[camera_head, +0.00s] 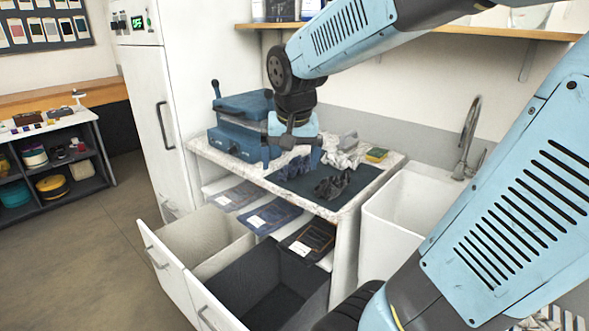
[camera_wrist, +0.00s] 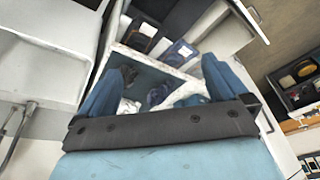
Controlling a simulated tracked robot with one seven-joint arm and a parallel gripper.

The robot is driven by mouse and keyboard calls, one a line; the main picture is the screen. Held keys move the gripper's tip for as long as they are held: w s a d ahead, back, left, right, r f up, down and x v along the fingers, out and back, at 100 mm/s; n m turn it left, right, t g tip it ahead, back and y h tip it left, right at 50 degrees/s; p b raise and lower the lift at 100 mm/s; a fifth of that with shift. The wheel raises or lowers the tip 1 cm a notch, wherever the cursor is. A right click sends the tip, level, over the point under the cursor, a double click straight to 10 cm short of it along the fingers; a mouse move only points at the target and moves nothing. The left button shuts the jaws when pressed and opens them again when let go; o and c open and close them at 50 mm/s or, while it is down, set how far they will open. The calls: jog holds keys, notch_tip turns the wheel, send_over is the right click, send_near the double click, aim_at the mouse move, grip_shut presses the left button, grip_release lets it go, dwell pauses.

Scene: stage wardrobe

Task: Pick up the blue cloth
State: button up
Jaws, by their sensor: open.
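The blue cloth (camera_head: 291,168) is a crumpled dark blue heap on the left part of a dark mat (camera_head: 362,181) on the counter. In the wrist view the blue cloth (camera_wrist: 157,95) shows between the fingers, beyond the palm edge. My gripper (camera_head: 294,155) is pointing down over the cloth, open and empty. Its two blue fingers also show wide apart in the wrist view (camera_wrist: 158,80). The gripper hides part of the cloth's back in the head view, and I cannot tell the exact gap.
A dark grey cloth (camera_head: 333,184) lies right of the blue one, a white cloth (camera_head: 343,153) and a sponge (camera_head: 377,154) behind. A blue press (camera_head: 240,128) stands left. A sink (camera_head: 410,205) is right. Open drawers (camera_head: 205,243) jut out below the marbled counter.

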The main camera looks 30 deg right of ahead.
jog(key=w+d+f+m+g+h, duration=0.2)
jog(key=w+f+m, duration=0.2)
jog(key=w+f, duration=0.4)
jog(key=m+t+h, duration=0.1)
jog(key=m+h, duration=0.6)
jog(key=h, duration=0.3)
send_near(280, 171)
jog(key=shift+h, duration=0.3)
jog(key=x, duration=0.6)
jog(key=shift+s+d+f, duration=0.1)
jog(key=shift+d+f, duration=0.2)
jog(key=shift+w+x, duration=0.15)
jog(key=shift+x, duration=1.15)
jog(key=shift+w+x, duration=0.15)
jog(key=shift+x, duration=1.2)
jog(key=shift+a, duration=0.1)
jog(key=shift+c, duration=0.4)
jog(key=c, duration=0.8)
